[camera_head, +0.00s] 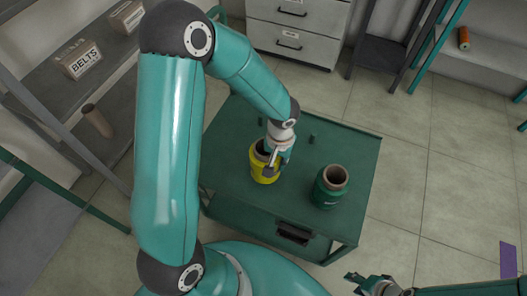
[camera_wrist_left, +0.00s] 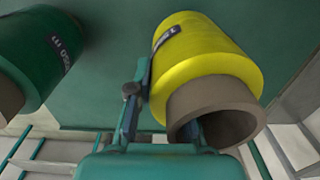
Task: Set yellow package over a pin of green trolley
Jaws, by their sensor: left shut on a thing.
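A yellow package (camera_head: 262,176) with a brown core is over the left part of the green trolley (camera_head: 235,130). In the left wrist view the yellow package (camera_wrist_left: 215,55) fills the upper middle. My left gripper (camera_head: 273,162) is shut on it; one finger (camera_wrist_left: 134,100) lies along its outer side, the other is at the core's opening. I cannot tell whether its base touches the trolley top. A short pin (camera_head: 312,138) stands bare near the trolley's far edge, and another (camera_head: 262,122) is further left. My right gripper (camera_head: 357,284) is at the bottom edge, apart from the trolley.
A dark green package (camera_head: 328,191) stands on the trolley's right part; it also shows in the left wrist view (camera_wrist_left: 45,50). Shelves with boxes (camera_head: 80,60) are at left, a drawer cabinet (camera_head: 298,30) is behind.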

